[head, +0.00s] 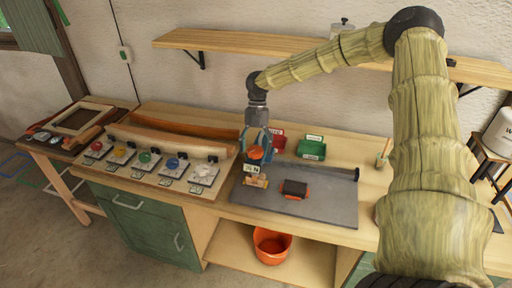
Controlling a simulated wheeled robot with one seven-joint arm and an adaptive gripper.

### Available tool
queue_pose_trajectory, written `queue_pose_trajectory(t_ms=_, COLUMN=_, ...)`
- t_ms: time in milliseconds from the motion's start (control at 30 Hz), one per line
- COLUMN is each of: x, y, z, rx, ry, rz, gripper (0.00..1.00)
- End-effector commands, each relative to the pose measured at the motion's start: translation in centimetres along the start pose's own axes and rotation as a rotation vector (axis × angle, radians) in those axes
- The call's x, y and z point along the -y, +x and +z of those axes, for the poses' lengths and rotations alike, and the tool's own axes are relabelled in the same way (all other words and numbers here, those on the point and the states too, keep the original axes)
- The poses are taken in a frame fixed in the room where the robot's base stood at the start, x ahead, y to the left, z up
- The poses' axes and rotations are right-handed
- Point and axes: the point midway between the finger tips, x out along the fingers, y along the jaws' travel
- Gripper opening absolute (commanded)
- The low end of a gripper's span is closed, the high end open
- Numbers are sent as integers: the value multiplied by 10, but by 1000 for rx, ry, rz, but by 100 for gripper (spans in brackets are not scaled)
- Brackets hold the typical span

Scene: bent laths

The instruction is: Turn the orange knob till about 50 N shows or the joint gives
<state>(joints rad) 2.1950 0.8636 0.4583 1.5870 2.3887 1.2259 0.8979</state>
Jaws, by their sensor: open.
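The orange knob (256,153) sits on top of a small wooden stand near the left edge of the grey plate (330,206). Below the knob is a small light display (252,169) marked with N; its digits are too small to read surely. My gripper (256,148) points down over the knob, with its blue-grey fingers open on either side of it. I cannot tell whether the fingers touch the knob. A dark block with orange edges (295,188) lies on the plate to the right. The joint is not clear at this size.
Left of the plate is a wooden rack with bent laths (170,137) and several coloured knobs along its front. A red bin (278,141) and a green bin (312,149) stand behind the plate. A shelf (240,43) runs above. An orange bucket (271,245) stands below.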

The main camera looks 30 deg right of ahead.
Motion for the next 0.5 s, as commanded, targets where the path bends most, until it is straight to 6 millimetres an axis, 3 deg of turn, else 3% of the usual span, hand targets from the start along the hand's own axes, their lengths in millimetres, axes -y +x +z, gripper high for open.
queue_pose_trajectory(t_ms=167, x=-1, y=-19, z=1, rx=3, ry=1, rz=3, gripper=72)
queue_pose_trajectory(t_ms=500, x=1, y=-79, z=2, rx=2, ry=1, rz=2, gripper=72)
